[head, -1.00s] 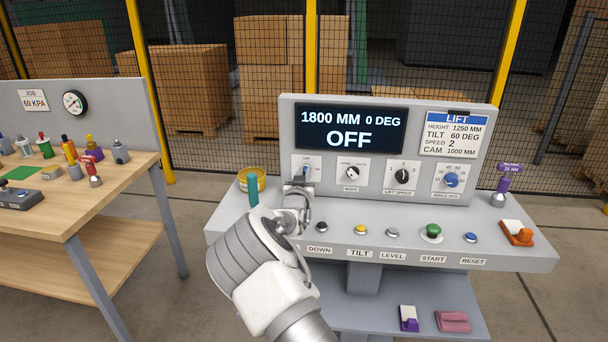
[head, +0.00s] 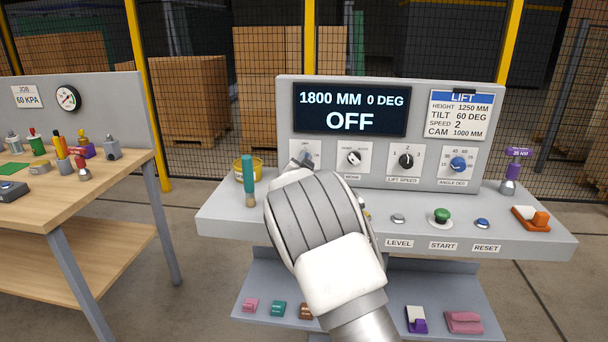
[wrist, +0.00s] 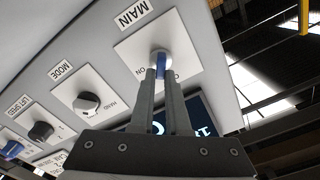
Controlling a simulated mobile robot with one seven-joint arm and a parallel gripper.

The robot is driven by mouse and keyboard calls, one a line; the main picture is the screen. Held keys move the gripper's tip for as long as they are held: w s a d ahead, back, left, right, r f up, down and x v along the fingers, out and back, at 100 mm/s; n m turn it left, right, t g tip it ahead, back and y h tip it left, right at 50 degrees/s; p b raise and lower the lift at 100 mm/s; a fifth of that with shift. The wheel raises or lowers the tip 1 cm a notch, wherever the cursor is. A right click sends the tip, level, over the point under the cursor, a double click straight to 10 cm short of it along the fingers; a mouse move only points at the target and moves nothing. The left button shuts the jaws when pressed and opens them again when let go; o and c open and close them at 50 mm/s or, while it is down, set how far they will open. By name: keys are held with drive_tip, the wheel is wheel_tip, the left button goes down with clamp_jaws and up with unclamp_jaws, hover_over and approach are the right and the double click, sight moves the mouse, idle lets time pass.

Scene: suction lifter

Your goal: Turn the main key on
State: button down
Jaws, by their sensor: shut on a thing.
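The main key (wrist: 160,58) is a blue-topped switch on a white plate marked MAIN, with an ON mark beside it. My gripper (wrist: 160,74) is shut on it in the wrist view, one finger on each side. In the head view my arm's wrist covers most of the key and the gripper, and only part of the key's plate (head: 314,148) shows. The display (head: 350,110) reads 1800 MM, 0 DEG and OFF.
The mode knob (head: 354,157), lift speed knob (head: 405,160) and blue angle knob (head: 458,164) are to the right. Below them are the green start button (head: 441,214) and blue reset button (head: 482,222). A yellow cup (head: 240,172) and a teal-handled brush (head: 248,175) stand left of my arm.

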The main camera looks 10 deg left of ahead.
drive_tip(key=m+b, duration=0.7)
drive_tip(key=f+m+b, duration=0.1)
drive_tip(key=m+b, duration=0.2)
drive_tip(key=b, duration=0.1)
drive_tip(key=shift+d+m, duration=0.25)
drive_tip(key=shift+m, duration=0.05)
drive_tip(key=shift+r, duration=0.1)
drive_tip(key=c, duration=0.9)
unclamp_jaws()
drive_tip(key=shift+s, duration=0.1)
drive_tip(key=s+p, duration=0.1)
drive_tip(key=s, duration=1.6)
drive_tip(key=shift+a, duration=0.3)
